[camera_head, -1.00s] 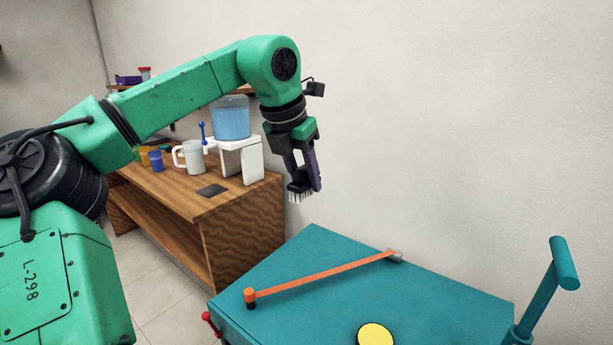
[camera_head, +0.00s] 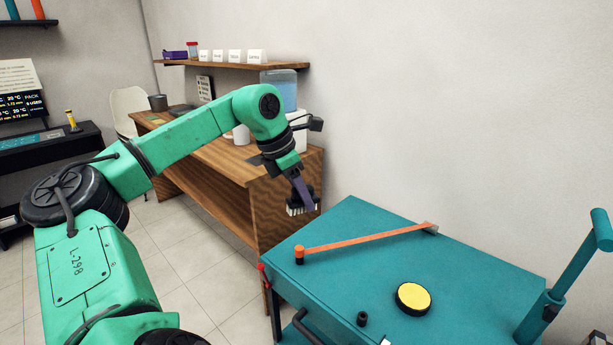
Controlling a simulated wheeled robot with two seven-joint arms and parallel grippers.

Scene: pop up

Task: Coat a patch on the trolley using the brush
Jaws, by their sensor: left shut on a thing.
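My left gripper (camera_head: 301,187) points down and is shut on a dark brush (camera_head: 301,205) with pale bristles facing down. The brush is in the air near the trolley's far left corner, in front of the wooden bench's end. The teal trolley (camera_head: 380,266) stands at the lower right. On its top lie an orange strip (camera_head: 365,240), running from an orange and black knob to a grey end piece, and a round yellow disc with a black rim (camera_head: 413,298). No coated patch can be made out on the top. My right gripper is not in view.
A wooden bench (camera_head: 230,185) stands behind my left arm, with a water dispenser (camera_head: 280,90) on it. A small black knob (camera_head: 362,319) is near the trolley's front edge. The teal handle post (camera_head: 577,262) rises at the right. A wall closes the back.

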